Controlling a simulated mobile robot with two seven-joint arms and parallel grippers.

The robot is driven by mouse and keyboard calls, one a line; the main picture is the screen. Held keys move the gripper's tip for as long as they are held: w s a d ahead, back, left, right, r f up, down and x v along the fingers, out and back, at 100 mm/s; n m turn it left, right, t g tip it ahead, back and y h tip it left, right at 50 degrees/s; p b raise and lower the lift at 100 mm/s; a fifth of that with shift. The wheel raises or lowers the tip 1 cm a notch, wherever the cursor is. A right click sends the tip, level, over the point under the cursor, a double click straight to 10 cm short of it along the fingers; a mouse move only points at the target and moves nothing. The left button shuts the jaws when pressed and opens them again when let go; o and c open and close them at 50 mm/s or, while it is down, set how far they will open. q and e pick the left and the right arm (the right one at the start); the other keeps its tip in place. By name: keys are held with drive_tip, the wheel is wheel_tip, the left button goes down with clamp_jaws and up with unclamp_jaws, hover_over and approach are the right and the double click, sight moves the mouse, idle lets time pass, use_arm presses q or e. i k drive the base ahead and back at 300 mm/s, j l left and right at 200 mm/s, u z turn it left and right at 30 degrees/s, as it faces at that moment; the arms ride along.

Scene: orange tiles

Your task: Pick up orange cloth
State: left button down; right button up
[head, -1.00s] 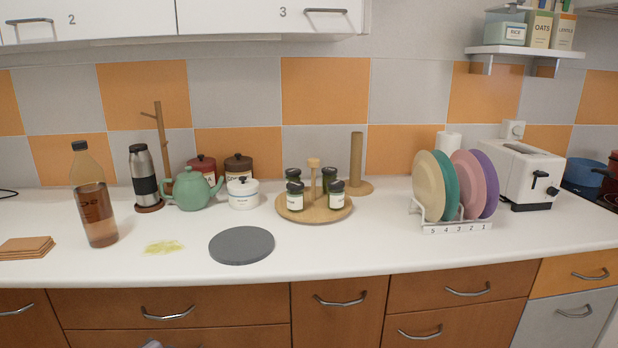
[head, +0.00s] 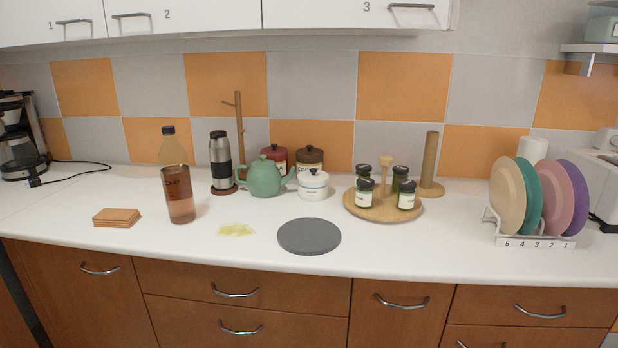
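A stack of flat, square orange-brown cloths or mats (head: 117,217) lies on the white counter at the left in the head view. I cannot tell for sure that it is cloth. A pale yellow-green spill (head: 236,230) is on the counter to the right of it. Neither of my grippers shows in the head view.
A bottle of brown liquid (head: 179,190) stands just right of the stack. A grey round mat (head: 309,236), a green teapot (head: 266,177), a wooden turntable with jars (head: 384,209) and a plate rack (head: 535,241) stand further right. A coffee maker (head: 20,140) is far left.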

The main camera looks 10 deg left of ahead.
sight(126, 218)
drive_tip(key=u, duration=1.5)
